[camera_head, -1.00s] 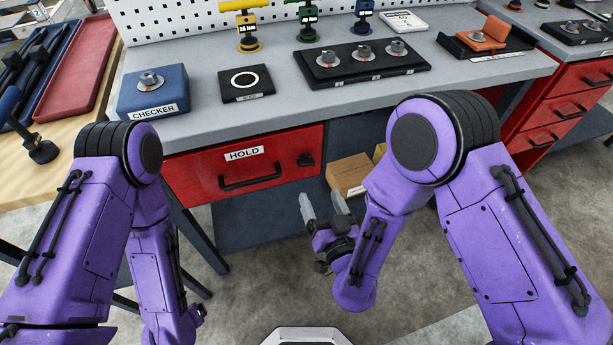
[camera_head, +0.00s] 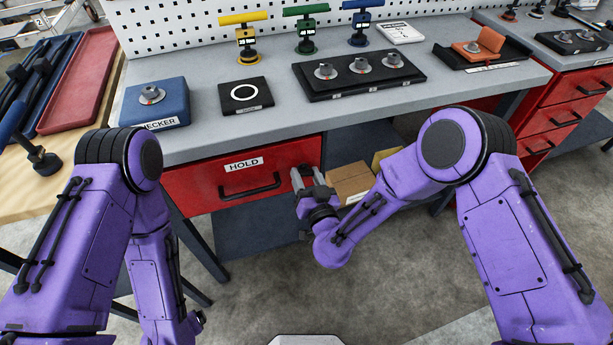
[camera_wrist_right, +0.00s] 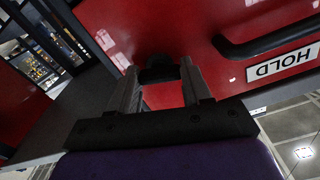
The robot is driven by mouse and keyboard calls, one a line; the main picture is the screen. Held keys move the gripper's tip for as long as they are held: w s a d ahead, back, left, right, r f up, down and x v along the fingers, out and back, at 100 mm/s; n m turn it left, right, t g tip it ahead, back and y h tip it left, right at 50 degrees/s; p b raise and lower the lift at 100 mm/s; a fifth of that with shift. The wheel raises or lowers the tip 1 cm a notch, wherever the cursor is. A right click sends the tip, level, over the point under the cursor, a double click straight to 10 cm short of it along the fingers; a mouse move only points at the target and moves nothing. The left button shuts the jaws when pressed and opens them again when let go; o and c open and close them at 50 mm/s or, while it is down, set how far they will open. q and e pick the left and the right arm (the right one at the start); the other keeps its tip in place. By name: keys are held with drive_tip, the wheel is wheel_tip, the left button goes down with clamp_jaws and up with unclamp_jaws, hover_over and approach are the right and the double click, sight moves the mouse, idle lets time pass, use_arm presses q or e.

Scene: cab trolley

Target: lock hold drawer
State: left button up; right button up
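The red HOLD drawer (camera_head: 215,180) sits under the bench top and looks shut. Its black bar handle (camera_head: 249,188) is below the HOLD label; the handle also shows in the right wrist view (camera_wrist_right: 262,42). A black latch knob (camera_wrist_right: 159,69) sits on the drawer front beside the handle. My right gripper (camera_head: 307,178) is at the drawer's right end and mostly hides the knob in the head view. In the right wrist view my right gripper (camera_wrist_right: 160,88) is open, with the knob between its fingertips; contact cannot be told. My left gripper's fingers are not in view.
Cardboard boxes (camera_head: 350,182) stand on the lower shelf right of my right gripper. The blue CHECKER block (camera_head: 165,100), a black pad (camera_head: 243,97) and a black tray with several knobs (camera_head: 400,80) stand on the bench top. The floor before the drawer is clear.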

drive_tip(key=shift+c, duration=1)
drive_tip(key=shift+m, duration=0.3)
drive_tip(key=m+b, duration=0.1)
drive_tip(key=m, duration=0.1)
drive_tip(key=shift+f+m, duration=0.1)
drive_tip(key=shift+m, duration=0.3)
drive_tip(key=m+b, duration=0.1)
drive_tip(key=m, duration=0.2)
drive_tip(key=shift+m, duration=0.3)
drive_tip(key=m+b, duration=0.1)
drive_tip(key=m, duration=0.2)
drive_tip(key=shift+m, duration=0.3)
drive_tip(key=shift+m+b, duration=0.95)
drive_tip(key=shift+m, duration=1.05)
